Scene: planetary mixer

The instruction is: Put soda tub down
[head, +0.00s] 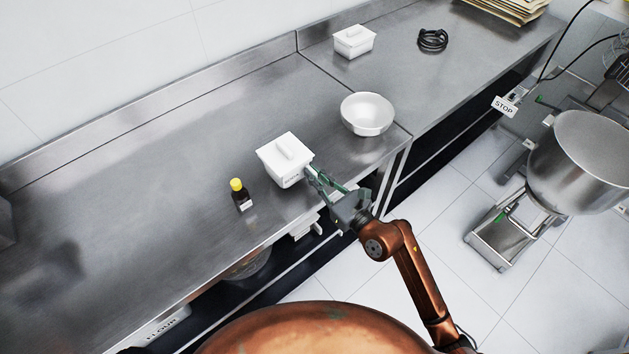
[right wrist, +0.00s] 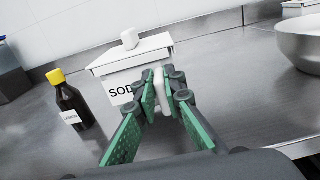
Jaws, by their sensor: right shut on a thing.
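My right gripper (head: 312,172) comes in from the lower right and is shut on a white part at the tub's side. In the right wrist view the green-padded fingers (right wrist: 158,92) pinch that part. The tub's underside is partly hidden, so I cannot tell whether it touches the counter. My left gripper is not in view.
A dark bottle with a yellow cap (head: 240,194) stands left of the tub. A white bowl (head: 367,114) is to the right. Another white tub (head: 353,41) and a black coil (head: 432,40) are farther back. A mixer bowl (head: 580,165) stands at right. The left counter is mostly clear.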

